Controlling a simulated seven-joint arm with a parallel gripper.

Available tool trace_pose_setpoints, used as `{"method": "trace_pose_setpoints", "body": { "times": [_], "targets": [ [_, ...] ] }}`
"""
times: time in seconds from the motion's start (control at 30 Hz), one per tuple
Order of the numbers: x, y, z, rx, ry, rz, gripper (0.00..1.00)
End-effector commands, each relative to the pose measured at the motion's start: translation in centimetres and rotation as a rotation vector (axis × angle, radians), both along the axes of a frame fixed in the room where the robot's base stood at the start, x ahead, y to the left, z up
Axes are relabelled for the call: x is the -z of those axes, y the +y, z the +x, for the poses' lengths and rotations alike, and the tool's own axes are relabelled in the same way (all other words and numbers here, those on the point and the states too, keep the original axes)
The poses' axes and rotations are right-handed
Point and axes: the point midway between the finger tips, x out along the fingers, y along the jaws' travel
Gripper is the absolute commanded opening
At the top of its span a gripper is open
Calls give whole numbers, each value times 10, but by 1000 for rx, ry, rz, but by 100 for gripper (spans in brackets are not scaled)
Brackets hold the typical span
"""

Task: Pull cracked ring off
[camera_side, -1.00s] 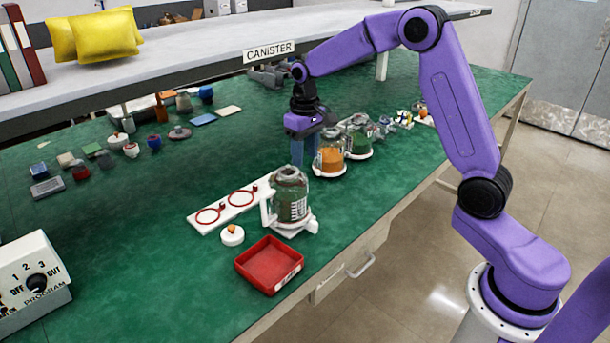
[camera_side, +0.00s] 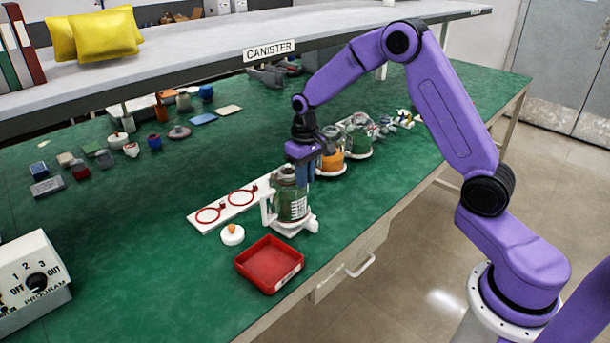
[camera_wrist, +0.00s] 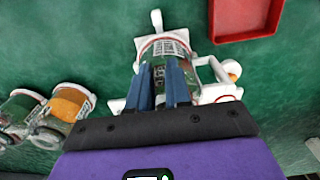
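A clear glass canister (camera_side: 291,203) with a printed label and greenish contents stands on a white pump base (camera_side: 291,226) with a handle at its left. My gripper (camera_side: 300,172) points down at the canister's top. In the wrist view, two blue fingers (camera_wrist: 161,68) stand apart with a gap between them, in front of the canister (camera_wrist: 165,46). The fingers partly hide its mouth. A thin reddish line shows along the canister's rim there, but I cannot tell whether it is the cracked ring. I cannot tell whether the fingers touch anything.
A red tray (camera_side: 270,262) stands in front of the canister. A white plate (camera_side: 228,205) with two red rings lies to its left, near a white disc with an orange knob (camera_side: 232,234). An orange-filled canister (camera_side: 331,160) stands close behind.

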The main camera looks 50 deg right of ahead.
Motion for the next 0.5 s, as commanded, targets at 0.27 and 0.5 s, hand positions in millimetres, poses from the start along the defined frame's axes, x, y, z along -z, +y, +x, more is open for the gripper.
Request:
{"method": "trace_pose_setpoints", "body": {
  "times": [0.27,0.5],
  "targets": [
    [0,0,0,0,0,0,0],
    [-2,0,0,0,-1,0,0]
  ]
}}
